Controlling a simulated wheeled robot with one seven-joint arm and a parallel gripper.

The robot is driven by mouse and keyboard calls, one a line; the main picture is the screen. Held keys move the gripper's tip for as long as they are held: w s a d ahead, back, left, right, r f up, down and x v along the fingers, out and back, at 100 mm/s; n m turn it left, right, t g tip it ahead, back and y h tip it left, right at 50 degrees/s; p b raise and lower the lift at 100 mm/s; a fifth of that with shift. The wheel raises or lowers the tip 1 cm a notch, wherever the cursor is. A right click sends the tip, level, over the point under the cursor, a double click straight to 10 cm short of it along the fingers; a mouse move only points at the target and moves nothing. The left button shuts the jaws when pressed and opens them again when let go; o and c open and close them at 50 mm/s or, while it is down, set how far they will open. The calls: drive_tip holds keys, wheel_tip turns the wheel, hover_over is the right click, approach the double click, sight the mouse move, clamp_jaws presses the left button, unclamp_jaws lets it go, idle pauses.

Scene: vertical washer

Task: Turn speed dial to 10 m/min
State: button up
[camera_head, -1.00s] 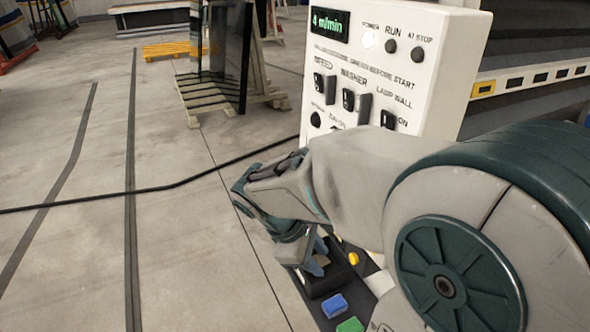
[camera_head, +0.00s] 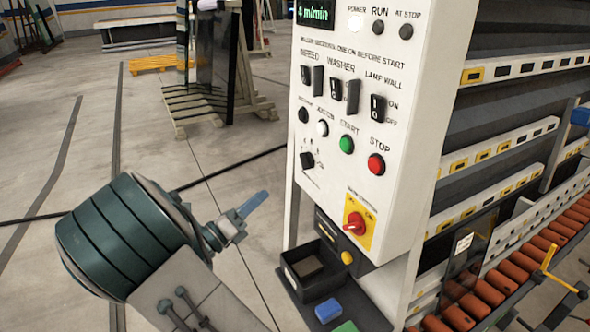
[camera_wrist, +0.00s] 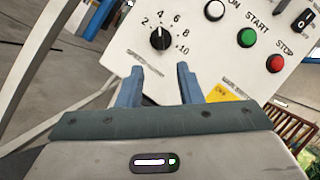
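The speed dial (camera_head: 307,160) is a small black knob low on the left of the white control panel. In the wrist view the dial (camera_wrist: 160,39) shows its scale from 2 to 10, and its white mark points up near the 4. The green display (camera_head: 314,12) at the panel top, partly cut off, reads 4 m/min. My gripper (camera_head: 256,202) is left of the panel and below the dial's height. In the wrist view my gripper (camera_wrist: 160,70) has its blue fingers apart and empty, with the dial ahead between their tips, not touching.
Round white, green start (camera_head: 346,144) and red stop (camera_head: 376,164) buttons sit right of the dial. A red rotary switch (camera_head: 355,222) on a yellow plate is lower. A black open box (camera_head: 313,274) and a blue block (camera_head: 328,310) lie below.

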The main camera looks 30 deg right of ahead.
sight(305, 161)
drive_tip(key=p+x, duration=0.1)
drive_tip(key=x, duration=1.2)
drive_tip(key=shift+p, duration=0.3)
drive_tip(key=shift+d, duration=0.1)
clamp_jaws()
